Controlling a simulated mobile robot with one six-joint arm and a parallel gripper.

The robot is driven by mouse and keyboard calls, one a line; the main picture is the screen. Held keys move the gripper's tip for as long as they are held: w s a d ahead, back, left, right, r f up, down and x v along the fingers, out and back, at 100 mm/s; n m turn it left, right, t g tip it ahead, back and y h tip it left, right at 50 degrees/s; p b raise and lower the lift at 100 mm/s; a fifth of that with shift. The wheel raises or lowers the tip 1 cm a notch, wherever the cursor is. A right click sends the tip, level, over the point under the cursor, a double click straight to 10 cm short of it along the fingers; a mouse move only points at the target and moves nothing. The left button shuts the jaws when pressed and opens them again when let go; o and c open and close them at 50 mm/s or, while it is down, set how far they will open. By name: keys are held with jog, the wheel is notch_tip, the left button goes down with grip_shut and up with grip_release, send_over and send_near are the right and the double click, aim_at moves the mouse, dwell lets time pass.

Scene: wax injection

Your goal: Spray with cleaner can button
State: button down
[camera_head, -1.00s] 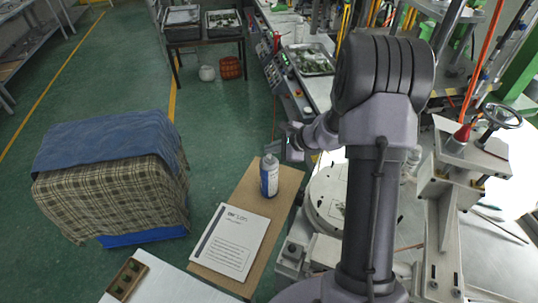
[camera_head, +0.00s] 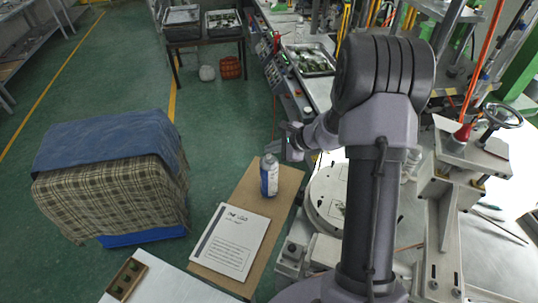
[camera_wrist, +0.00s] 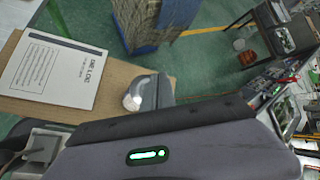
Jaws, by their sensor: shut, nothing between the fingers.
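The cleaner can (camera_head: 269,177), white and blue with a pale top, stands upright on a brown board. In the wrist view, the can's light round top (camera_wrist: 133,97) shows just beside a dark grey finger, which hides part of it. My gripper (camera_head: 284,143) is shut and empty, a little above and to the right of the can in the head view. The grey fingers also show in the wrist view (camera_wrist: 164,90). I cannot tell whether a fingertip touches the can's button.
A white log book (camera_head: 232,242) lies on the brown board (camera_head: 283,215) in front of the can. A round white machine plate (camera_head: 326,205) is to the right. A cloth-covered box (camera_head: 110,175) stands on the floor at the left, with open green floor behind it.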

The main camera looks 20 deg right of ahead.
jog(key=shift+f+b, duration=0.5)
jog(key=shift+b, duration=0.1)
jog(key=shift+r, duration=0.5)
jog(key=shift+r, duration=0.15)
notch_tip(320, 180, up, 6)
jog(key=p, duration=0.4)
